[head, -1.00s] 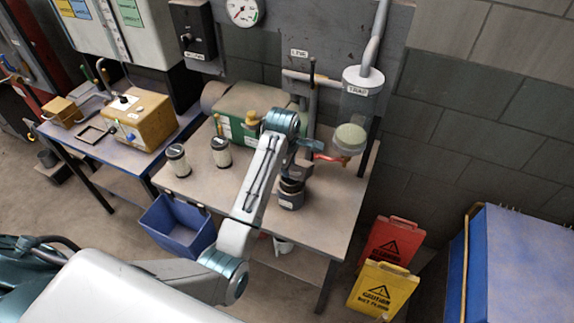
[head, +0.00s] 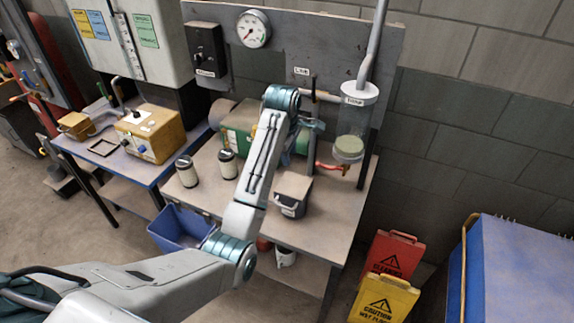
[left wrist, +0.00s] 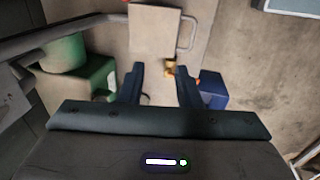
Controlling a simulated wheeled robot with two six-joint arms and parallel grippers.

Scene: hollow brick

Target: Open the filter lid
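A small dark canister (head: 291,206) with a pale label stands on the workbench in the head view. A flat grey lid (head: 294,186) lies over its top. My left gripper (head: 317,125) is above and behind it, apart from the lid, partly hidden by my own wrist. In the left wrist view the two fingers of my left gripper (left wrist: 158,85) stand apart with nothing seen between them. A beige square panel with a metal handle (left wrist: 157,32) lies beyond the fingers; I cannot tell which thing it is. My right gripper is not in view.
A clear trap vessel (head: 352,125) hangs at the back right beside a red-handled valve (head: 331,166). A green pump (head: 238,117) is behind my arm. Two small filter cartridges (head: 186,171) stand left. Caution signs (head: 384,298) and a blue bin (head: 177,228) are on the floor.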

